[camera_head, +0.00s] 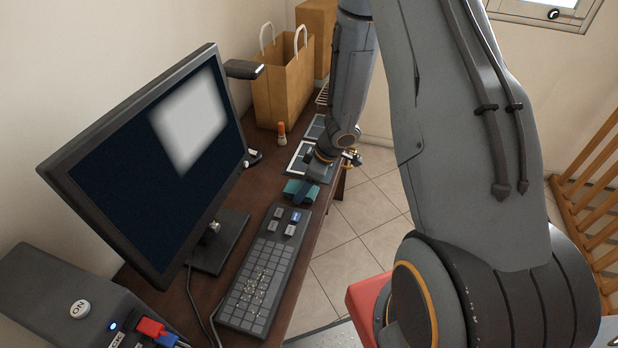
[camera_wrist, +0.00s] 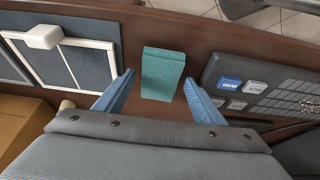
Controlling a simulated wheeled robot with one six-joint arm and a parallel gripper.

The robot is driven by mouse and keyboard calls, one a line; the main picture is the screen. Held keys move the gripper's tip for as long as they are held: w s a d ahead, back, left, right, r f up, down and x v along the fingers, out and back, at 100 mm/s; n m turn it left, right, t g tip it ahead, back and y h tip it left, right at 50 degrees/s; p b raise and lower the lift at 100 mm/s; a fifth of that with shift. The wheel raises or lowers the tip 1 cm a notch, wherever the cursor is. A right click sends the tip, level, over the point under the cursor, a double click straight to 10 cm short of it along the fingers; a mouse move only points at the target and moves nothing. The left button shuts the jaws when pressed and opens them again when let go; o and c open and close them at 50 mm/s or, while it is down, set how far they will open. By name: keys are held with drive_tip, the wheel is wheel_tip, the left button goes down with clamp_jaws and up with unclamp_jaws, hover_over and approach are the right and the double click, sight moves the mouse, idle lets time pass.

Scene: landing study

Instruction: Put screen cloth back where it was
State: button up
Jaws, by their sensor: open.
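The screen cloth, a folded teal cloth (camera_wrist: 162,73), lies on the brown desk between the keyboard and a white-bordered dark panel. It also shows in the head view (camera_head: 295,190), close to the back end of the keyboard. My gripper (camera_wrist: 160,79) is open, with one blue finger on each side of the cloth in the wrist view. The cloth shows between the fingers, not gripped; whether the fingers touch it I cannot tell. In the head view my gripper (camera_head: 317,174) is just above the desk by the cloth, partly hidden by my arm.
A keyboard (camera_head: 262,270) lies in front of the monitor (camera_head: 150,150). The white-bordered panel (camera_wrist: 88,66) has a white block (camera_wrist: 43,35) at its edge. A small orange-capped bottle (camera_head: 282,134) and paper bag (camera_head: 283,88) stand farther back. The desk edge borders open floor.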

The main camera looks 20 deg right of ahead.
drive_tip(key=s+d+r+m+t+h+p, duration=0.1)
drive_tip(key=d+r+m+h, duration=0.15)
drive_tip(key=r, duration=0.85)
drive_tip(key=s+d+r+m+t+h, duration=0.2)
drive_tip(key=d+r+m, duration=0.15)
drive_tip(key=r, duration=0.65)
drive_tip(key=s+a+r+m+g, duration=0.1)
drive_tip(key=s+a+r+m, duration=0.1)
drive_tip(key=s, duration=0.5)
drive_tip(key=s+a+r+m+g, duration=0.2)
drive_tip(key=s+a, duration=0.2)
drive_tip(key=s, duration=0.2)
drive_tip(key=shift+s+a+m+g+y, duration=0.3)
drive_tip(key=shift+s+a+m+y, duration=0.1)
drive_tip(key=shift+y, duration=0.05)
drive_tip(key=shift+f, duration=0.1)
drive_tip(key=shift+g, duration=0.3)
wheel_tip(320, 180, down, 5)
drive_tip(key=b, duration=0.4)
